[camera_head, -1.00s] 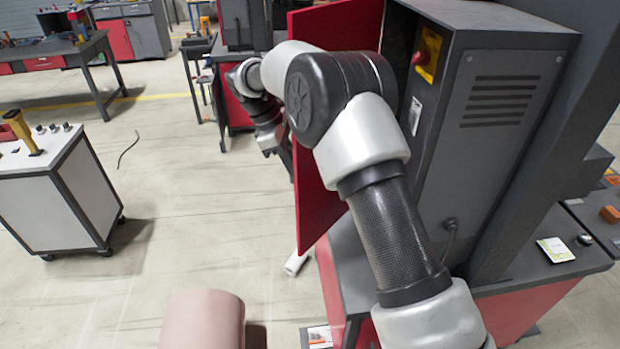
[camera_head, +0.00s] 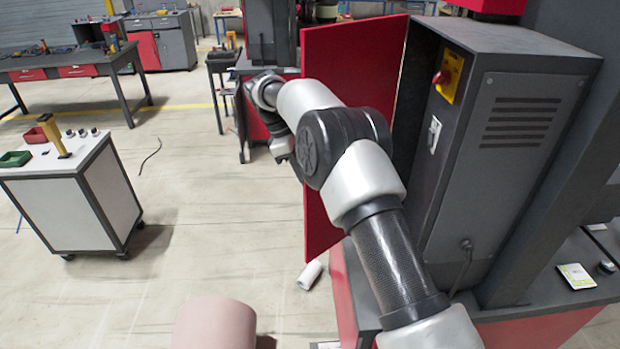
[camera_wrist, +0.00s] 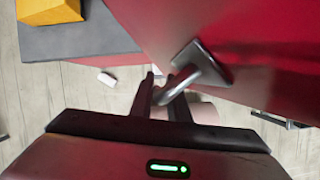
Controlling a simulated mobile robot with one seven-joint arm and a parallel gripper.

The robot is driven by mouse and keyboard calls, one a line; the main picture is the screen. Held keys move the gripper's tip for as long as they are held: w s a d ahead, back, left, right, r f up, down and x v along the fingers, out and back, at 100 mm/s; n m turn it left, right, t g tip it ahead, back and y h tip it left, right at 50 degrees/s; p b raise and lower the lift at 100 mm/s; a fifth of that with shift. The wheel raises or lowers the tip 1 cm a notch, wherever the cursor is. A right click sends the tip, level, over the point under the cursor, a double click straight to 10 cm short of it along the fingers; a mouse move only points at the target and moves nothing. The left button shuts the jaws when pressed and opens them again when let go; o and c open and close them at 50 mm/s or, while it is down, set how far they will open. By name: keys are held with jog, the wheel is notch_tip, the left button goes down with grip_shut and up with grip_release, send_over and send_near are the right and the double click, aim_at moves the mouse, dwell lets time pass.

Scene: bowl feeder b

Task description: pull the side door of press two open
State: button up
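The side door (camera_head: 350,62) of the press is a red panel that stands swung out from the dark grey press cabinet (camera_head: 515,130). It also shows in the wrist view (camera_wrist: 255,30), with a grey metal handle (camera_wrist: 207,62) on its face. My gripper (camera_wrist: 163,98) is at this handle, and the handle's bar passes between its two fingers, which look closed around it. In the head view my gripper (camera_head: 283,150) is at the door's left edge, partly hidden by my arm. The handle is hidden there.
A white cart (camera_head: 60,205) stands at the left, with open floor between it and the door. A white cylinder (camera_head: 310,274) lies on the floor below the door. A pinkish rounded object (camera_head: 215,325) is at the bottom. A workbench (camera_head: 75,65) stands at the back left.

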jog(key=shift+s+a, duration=0.1)
jog(key=shift+a, duration=0.15)
jog(key=shift+d, duration=0.2)
jog(key=shift+r, duration=0.15)
jog(key=v, duration=0.7)
jog(key=shift+a+r, duration=0.1)
jog(key=shift+a, duration=0.05)
